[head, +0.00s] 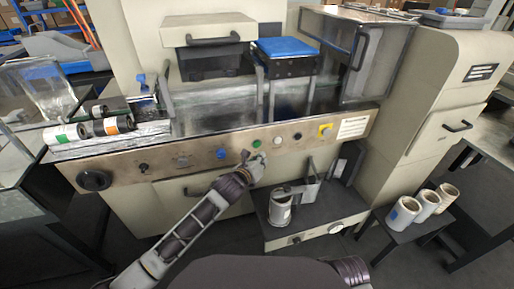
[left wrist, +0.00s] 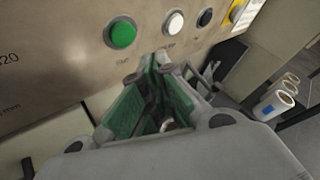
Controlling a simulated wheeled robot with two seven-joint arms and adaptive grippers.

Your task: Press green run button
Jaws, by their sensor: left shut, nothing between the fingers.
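The green run button (head: 257,144) is a round button on the brown front panel (head: 200,154) of the wrapper. In the left wrist view, the green button (left wrist: 122,34) shows whole at the upper left, uncovered. My left gripper (head: 257,160) is shut and empty, just below the green button in the head view. In the left wrist view, the fingertips (left wrist: 152,64) lie below and to the right of it, lower than the gap between the green and white buttons. I cannot tell whether they touch the panel. My right gripper is not in view.
A white button (head: 277,141), a dark button (head: 298,136) and a yellow switch (head: 325,130) sit right of the green button. A blue button (head: 221,153) and a black knob (head: 94,180) are to its left. A shelf with a metal roll (head: 280,208) juts out below.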

